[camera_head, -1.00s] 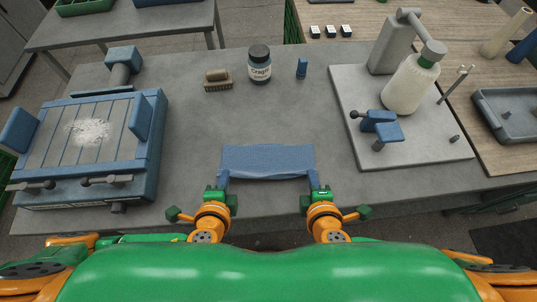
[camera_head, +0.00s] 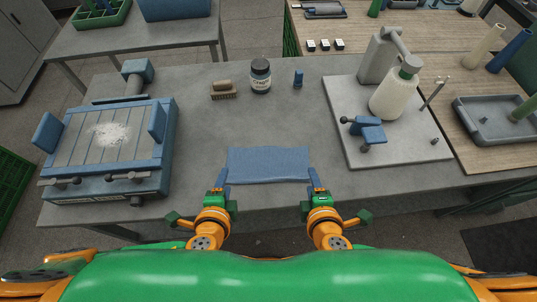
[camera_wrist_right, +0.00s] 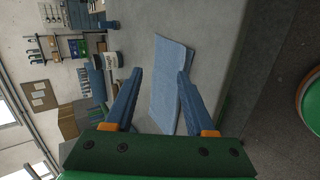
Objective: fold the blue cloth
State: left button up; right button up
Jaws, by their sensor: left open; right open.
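The blue cloth (camera_head: 268,164) lies flat on the grey table near its front edge, as a wide, short rectangle. It also shows in the right wrist view (camera_wrist_right: 168,78), where an edge line suggests layers. My left gripper (camera_head: 221,176) is at the cloth's front left corner. My right gripper (camera_head: 313,178) is at its front right corner. In the right wrist view my right gripper (camera_wrist_right: 160,75) has its blue fingers spread apart, with the cloth beyond and beside the right-hand finger. Both grippers are open and empty. Whether the left fingertips touch the cloth I cannot tell.
A blue vise-like machine (camera_head: 110,145) stands at the left. A brush (camera_head: 223,90), a dark-lidded jar (camera_head: 260,76) and a small blue piece (camera_head: 298,79) stand behind the cloth. The cone winder (camera_head: 388,100) is on a plate at the right. The table around the cloth is clear.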

pick_arm(q)
notch_tip(320, 180, up, 2)
jog(key=shift+r+p, duration=0.25)
jog(key=shift+p, duration=0.45)
pick_arm(e)
notch_tip(320, 180, up, 2)
jog(key=shift+r, duration=0.25)
